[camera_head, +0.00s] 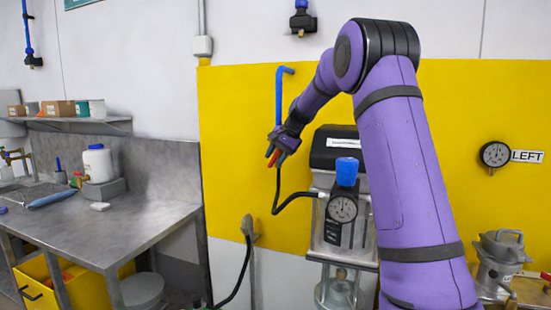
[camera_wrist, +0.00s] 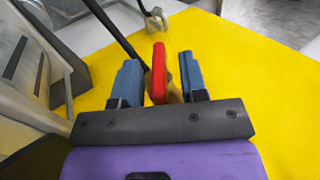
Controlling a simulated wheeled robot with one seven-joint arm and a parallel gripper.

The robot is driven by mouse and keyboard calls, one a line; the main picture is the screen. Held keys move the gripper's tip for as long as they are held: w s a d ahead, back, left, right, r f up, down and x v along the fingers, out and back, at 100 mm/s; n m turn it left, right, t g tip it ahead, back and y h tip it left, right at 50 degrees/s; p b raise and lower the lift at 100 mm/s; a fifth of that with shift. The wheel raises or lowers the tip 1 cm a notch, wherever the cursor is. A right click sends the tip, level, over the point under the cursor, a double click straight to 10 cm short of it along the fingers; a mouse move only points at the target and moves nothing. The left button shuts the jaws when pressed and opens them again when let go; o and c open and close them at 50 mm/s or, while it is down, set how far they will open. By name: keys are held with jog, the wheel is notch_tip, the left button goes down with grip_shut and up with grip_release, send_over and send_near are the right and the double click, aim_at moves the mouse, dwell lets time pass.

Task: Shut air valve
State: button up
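The air valve's red lever handle (camera_head: 273,158) shows at the tips of my gripper (camera_head: 281,151), against the yellow wall panel below the blue air pipe (camera_head: 279,95). In the wrist view the red handle (camera_wrist: 159,72) stands between the two blue fingers of my gripper (camera_wrist: 160,80). A gap shows on each side of the handle, so the gripper is open around it and appears not to touch it. A bit of brass-coloured valve body (camera_wrist: 175,90) shows behind the handle; most of it is hidden.
A black hose (camera_head: 277,195) runs from the valve area to the regulator with a blue knob (camera_head: 347,170) and a gauge (camera_head: 343,209). A grey metal bench (camera_head: 110,235) stands at left. A gauge labelled LEFT (camera_head: 495,154) hangs on the wall at right.

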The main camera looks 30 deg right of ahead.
jog(key=v, duration=1)
jog(key=shift+d+r, duration=0.15)
jog(key=shift+r, duration=0.05)
jog(key=shift+s, duration=0.1)
